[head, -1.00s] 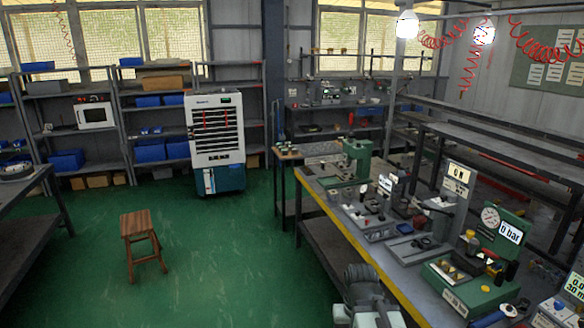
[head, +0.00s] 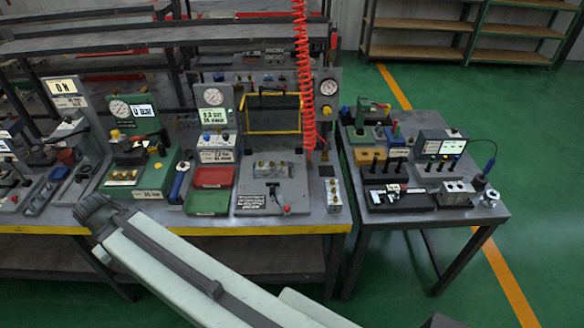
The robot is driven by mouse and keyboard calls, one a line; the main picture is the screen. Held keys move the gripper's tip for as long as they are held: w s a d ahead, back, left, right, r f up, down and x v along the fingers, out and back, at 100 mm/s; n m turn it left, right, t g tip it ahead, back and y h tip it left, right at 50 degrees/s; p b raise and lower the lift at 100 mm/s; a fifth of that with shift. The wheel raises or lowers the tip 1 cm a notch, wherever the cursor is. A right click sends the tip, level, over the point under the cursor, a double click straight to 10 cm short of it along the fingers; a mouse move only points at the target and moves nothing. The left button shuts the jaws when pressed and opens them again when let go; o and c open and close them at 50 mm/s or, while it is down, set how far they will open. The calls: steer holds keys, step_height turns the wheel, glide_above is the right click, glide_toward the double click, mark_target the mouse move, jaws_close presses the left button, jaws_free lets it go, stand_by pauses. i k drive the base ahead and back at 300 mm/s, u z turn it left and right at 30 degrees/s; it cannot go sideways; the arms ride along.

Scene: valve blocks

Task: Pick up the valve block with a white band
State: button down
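Several small metal blocks that may be valve blocks show in the head view. Another upright silver block (head: 334,194) stands at that bench's right end. A third silver block (head: 458,192) with dark holes sits on the smaller table at the right. I cannot make out a white band on any of them at this size. My pale arm crosses the lower middle, in front of the long bench. No gripper fingers can be seen.
The long bench (head: 290,222) has a yellow front edge and carries gauges, a red tray (head: 213,177) and a green tray (head: 207,202). A red coiled hose (head: 303,75) hangs above it. A smaller table (head: 490,212) stands right. Green floor (head: 540,190) is clear further right.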

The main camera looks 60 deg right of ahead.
mark_target(271, 169)
steer(key=z, duration=1.65)
